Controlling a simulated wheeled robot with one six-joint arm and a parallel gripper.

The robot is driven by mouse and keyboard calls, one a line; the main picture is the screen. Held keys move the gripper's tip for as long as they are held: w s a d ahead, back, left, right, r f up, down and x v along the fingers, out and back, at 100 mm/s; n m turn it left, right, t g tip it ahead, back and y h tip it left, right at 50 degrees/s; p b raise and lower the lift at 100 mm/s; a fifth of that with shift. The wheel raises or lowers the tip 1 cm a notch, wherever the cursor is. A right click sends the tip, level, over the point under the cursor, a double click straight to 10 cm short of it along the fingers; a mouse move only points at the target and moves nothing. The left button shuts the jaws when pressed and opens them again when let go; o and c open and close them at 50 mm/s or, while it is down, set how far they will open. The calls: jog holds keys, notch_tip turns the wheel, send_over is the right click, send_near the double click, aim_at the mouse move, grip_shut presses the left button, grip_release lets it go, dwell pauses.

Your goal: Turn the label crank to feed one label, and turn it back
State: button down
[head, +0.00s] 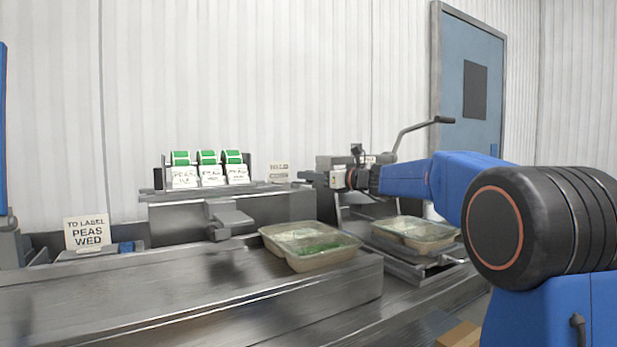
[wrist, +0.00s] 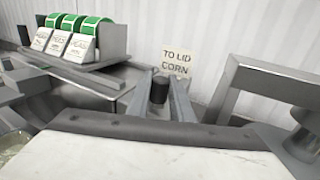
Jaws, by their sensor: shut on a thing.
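My gripper (head: 312,178) reaches in from the right in the head view, level with the right end of the label machine (head: 232,212). In the wrist view its two grey fingers (wrist: 161,95) are shut on a dark upright knob, the crank handle (wrist: 159,90). The rest of the crank is hidden behind the fingers and the wrist. Three green label rolls (head: 207,157) stand in a row on top of the machine, with white labels (head: 211,175) hanging in front. The rolls also show in the wrist view (wrist: 70,23).
A filled tray (head: 309,262) with green contents sits on the steel counter in front. A bent lever (head: 420,126) rises behind my arm. A sign (head: 87,233) reads TO LABEL PEAS WED.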

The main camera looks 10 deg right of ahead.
jog(key=shift+w+d+n+g+y, duration=0.15)
jog(key=shift+w+n+g+y, duration=0.1)
jog(key=shift+n+g+y, duration=0.5)
jog(key=shift+w+d+n+g+y, duration=0.2)
jog(key=shift+w+n+g+y, duration=0.1)
jog(key=shift+n+g+y, duration=0.45)
jog(key=shift+w+d+n+g+y, duration=0.2)
jog(key=shift+n+g+y, duration=0.3)
jog(key=shift+g, duration=0.4)
jog(key=shift+w+g, duration=0.1)
jog(key=shift+g, duration=0.2)
jog(key=c, duration=1.6)
grip_release()
jog(key=shift+o, duration=0.2)
jog(key=shift+a, duration=0.1)
